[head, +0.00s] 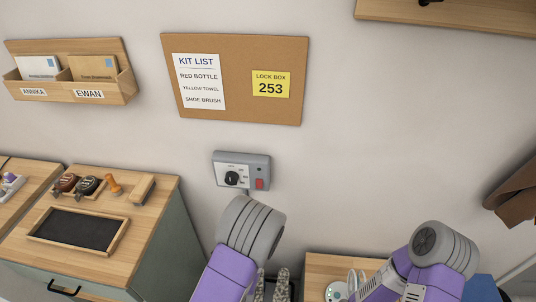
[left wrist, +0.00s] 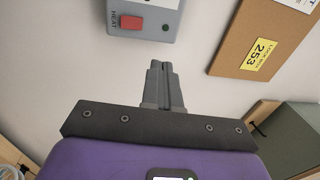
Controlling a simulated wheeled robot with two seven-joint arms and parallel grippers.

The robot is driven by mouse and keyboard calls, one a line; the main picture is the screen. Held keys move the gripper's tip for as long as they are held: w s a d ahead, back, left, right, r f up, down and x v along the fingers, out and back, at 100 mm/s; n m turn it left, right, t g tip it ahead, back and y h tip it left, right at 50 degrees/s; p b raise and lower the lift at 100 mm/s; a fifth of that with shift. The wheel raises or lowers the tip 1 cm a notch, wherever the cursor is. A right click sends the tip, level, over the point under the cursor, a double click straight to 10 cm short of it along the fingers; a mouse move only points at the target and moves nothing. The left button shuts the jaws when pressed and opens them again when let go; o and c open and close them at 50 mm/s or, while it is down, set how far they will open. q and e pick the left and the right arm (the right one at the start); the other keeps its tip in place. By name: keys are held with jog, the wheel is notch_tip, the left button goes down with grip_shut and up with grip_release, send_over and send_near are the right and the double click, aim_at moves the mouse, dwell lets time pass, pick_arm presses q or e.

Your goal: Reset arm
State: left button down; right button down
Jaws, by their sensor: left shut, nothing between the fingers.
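My left gripper (left wrist: 161,68) shows in the left wrist view. Its two dark fingers are closed together with nothing between them. They point toward the grey control box (left wrist: 175,20) with its red HEAT switch, and look apart from it. In the head view my left arm rises from the bottom middle, below the same control box (head: 258,160), and its fingers cannot be made out. My right arm is bent at the lower right of the head view, and its gripper is not visible.
A cork board (head: 240,112) and a wooden letter rack (head: 112,95) hang on the wall. A cabinet (head: 150,240) at left carries a black-lined tray (head: 78,230). A wooden surface (head: 315,270) lies between my arms. Brown cloth (head: 518,192) hangs at right.

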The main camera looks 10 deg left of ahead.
pick_arm(q)
jog(key=s+a+f+n+g, duration=0.2)
jog(key=f+n+g, duration=0.25)
jog(key=f, duration=0.45)
jog(key=s+a+f+n+g, duration=0.1)
jog(key=s+f+n+g, duration=0.3)
jog(key=f, duration=0.5)
jog(key=s+d+f+n+g+h, duration=0.2)
jog(key=s+f+n+g, duration=0.2)
jog(key=s+n+g, duration=0.1)
jog(key=s+d+f+n+g+h, duration=0.2)
jog(key=s+d+f+n+g, duration=0.1)
jog(key=s+n+g, duration=0.2)
jog(key=s+n, duration=0.2)
jog(key=s, duration=0.2)
jog(key=shift+s+f+h, duration=0.15)
jog(key=shift+f+h, duration=0.15)
jog(key=shift+f, duration=0.1)
jog(key=c, duration=1.8)
grip_release()
jog(key=shift+c, duration=0.2)
